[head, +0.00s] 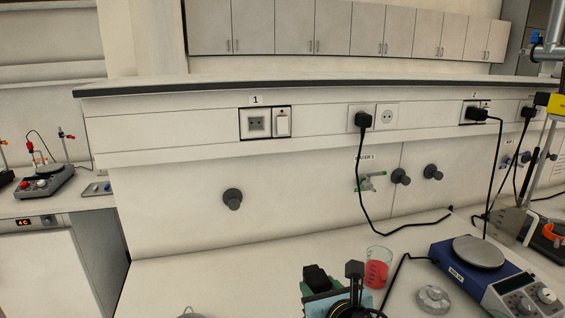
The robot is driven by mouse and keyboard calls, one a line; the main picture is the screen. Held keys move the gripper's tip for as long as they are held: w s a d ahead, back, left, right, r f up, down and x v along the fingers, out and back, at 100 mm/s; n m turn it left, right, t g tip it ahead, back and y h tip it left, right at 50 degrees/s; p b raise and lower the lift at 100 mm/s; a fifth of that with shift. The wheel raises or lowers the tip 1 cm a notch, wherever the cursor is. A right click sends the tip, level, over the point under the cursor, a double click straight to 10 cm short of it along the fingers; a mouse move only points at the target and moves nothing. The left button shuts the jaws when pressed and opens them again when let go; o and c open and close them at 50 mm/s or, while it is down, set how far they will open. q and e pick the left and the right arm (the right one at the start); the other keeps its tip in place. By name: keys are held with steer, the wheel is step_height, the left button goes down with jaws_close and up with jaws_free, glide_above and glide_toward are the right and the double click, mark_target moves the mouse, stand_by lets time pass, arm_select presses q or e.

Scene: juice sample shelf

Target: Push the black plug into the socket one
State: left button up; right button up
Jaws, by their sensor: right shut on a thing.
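Socket one (256,123) is on the wall panel left of centre, under the label "1", with a white switch to its right. It is empty. My right gripper (335,283) is low at the bottom centre, well below and to the right of socket one. It is shut on a dark thing, apparently the black plug, whose shape is mostly hidden by the fingers. A black cable (392,280) runs from the gripper towards the blue hotplate. My left gripper is not in view.
A beaker of red liquid (377,268) stands close right of my gripper. A blue hotplate (474,262) and a grey knob-like thing (433,299) are further right. Other black plugs (363,120) sit in wall sockets. The bench left of centre is mostly clear.

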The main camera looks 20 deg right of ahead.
steer(key=w+a+r+p, duration=0.3)
steer(key=w+r+p, duration=0.4)
steer(key=w+r, duration=0.4)
steer(key=w+a+r+p, duration=0.3)
steer(key=w+r+p, duration=0.3)
steer(key=w+r, duration=0.6)
steer(key=shift+r+p, duration=0.4)
steer(key=shift+r, duration=1.35)
steer(key=shift+w, duration=1.9)
steer(key=shift+r, duration=0.2)
steer(key=o, duration=1)
steer(key=shift+w, duration=0.1)
steer(key=o, duration=0.3)
steer(key=shift+w+f, duration=0.2)
steer(key=shift+f, duration=0.05)
steer(key=shift+o, duration=0.2)
steer(key=shift+s, duration=0.15)
steer(key=shift+s, duration=0.15)
